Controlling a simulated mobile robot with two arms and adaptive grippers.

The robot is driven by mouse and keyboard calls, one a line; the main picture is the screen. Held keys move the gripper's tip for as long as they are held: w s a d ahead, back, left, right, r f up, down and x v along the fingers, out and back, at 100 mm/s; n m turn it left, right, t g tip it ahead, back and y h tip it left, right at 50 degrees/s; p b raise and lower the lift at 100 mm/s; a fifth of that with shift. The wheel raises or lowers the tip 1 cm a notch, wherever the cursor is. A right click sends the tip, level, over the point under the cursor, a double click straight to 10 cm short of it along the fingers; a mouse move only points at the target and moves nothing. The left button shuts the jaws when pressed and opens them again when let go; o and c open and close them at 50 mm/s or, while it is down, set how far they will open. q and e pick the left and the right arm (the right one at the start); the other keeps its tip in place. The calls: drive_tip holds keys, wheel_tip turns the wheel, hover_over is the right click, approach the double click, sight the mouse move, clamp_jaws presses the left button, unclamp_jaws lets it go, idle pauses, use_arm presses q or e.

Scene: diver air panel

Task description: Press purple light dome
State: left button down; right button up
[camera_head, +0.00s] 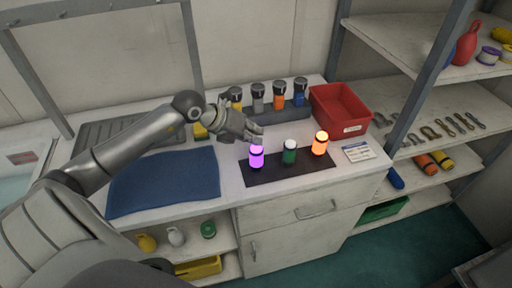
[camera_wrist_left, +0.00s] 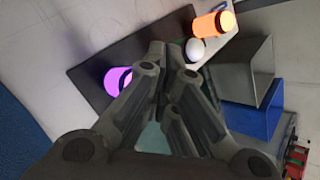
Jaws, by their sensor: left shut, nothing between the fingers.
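The purple light dome (camera_head: 257,157) glows on a dark mat (camera_head: 275,176) on the white counter. It also glows in the left wrist view (camera_wrist_left: 118,80), left of the fingers. A green-bodied light with a white top (camera_head: 290,152) and a glowing orange light (camera_head: 320,143) stand to its right on the same mat. My left gripper (camera_head: 256,134) is shut and empty, just above and behind the purple dome in the head view. In the left wrist view its fingers (camera_wrist_left: 172,60) come together over the mat. Contact with the dome cannot be told. My right gripper is not in view.
A row of dark-capped canisters (camera_head: 258,98) stands behind. A red bin (camera_head: 342,108) is at the back right, with a label card (camera_head: 358,152) in front of it. A blue mat (camera_head: 165,182) lies on the left of the counter. Shelves (camera_head: 425,60) rise at the right.

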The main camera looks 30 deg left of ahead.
use_arm(q)
drive_tip(key=shift+f, duration=0.3)
idle(0.4)
drive_tip(key=shift+r, duration=0.65)
drive_tip(key=shift+r+p, duration=0.1)
drive_tip(key=shift+p, duration=0.2)
wheel_tip(320, 180, up, 6)
drive_tip(key=p, duration=0.3)
drive_tip(key=shift+p, duration=0.35)
